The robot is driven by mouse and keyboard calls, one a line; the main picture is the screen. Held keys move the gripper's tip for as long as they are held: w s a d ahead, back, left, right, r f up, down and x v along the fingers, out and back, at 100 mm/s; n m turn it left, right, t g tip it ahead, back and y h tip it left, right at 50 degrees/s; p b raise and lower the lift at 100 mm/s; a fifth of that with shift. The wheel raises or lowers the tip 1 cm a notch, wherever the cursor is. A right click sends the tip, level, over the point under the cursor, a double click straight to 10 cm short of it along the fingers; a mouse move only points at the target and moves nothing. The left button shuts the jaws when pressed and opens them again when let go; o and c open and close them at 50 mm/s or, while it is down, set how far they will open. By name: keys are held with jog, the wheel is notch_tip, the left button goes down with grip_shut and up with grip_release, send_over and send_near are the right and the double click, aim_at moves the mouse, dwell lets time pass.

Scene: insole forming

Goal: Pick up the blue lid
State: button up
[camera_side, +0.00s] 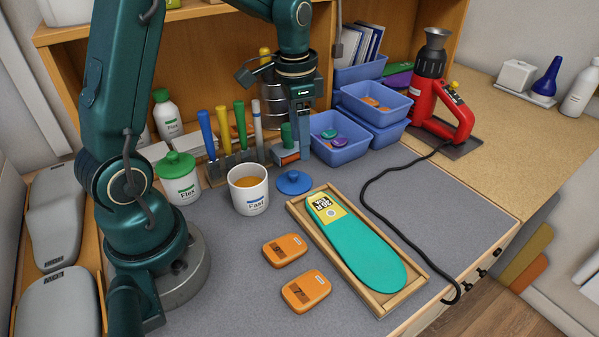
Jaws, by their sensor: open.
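The blue lid (294,182) lies flat on the grey work surface, its small knob upward. It is just right of the white jar labelled "Fast" (248,191), which stands uncovered with orange-brown contents. My gripper (298,140) points down behind the lid, above and apart from it, near the tool rack. Its jaws are open and do not hold the lid. Part of the jaws is hard to separate from the tools behind.
A white jar with a green lid (179,178) stands left. Handled tools (223,130) stand behind the jars. Blue bins (341,152) are at the back. A teal insole (355,245) lies in a wooden tray (418,294). Two orange devices (306,291) lie in front. A black cable crosses the right.

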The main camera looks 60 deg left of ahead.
aim_at(294, 172)
jog(key=shift+n+g, duration=0.3)
jog(key=shift+g, duration=0.2)
jog(key=f, duration=0.4)
jog(key=a+f, duration=0.1)
jog(key=f, duration=0.1)
jog(key=shift+s+f, duration=0.1)
jog(key=shift+s, duration=0.25)
jog(key=shift+f, duration=0.75)
grip_shut()
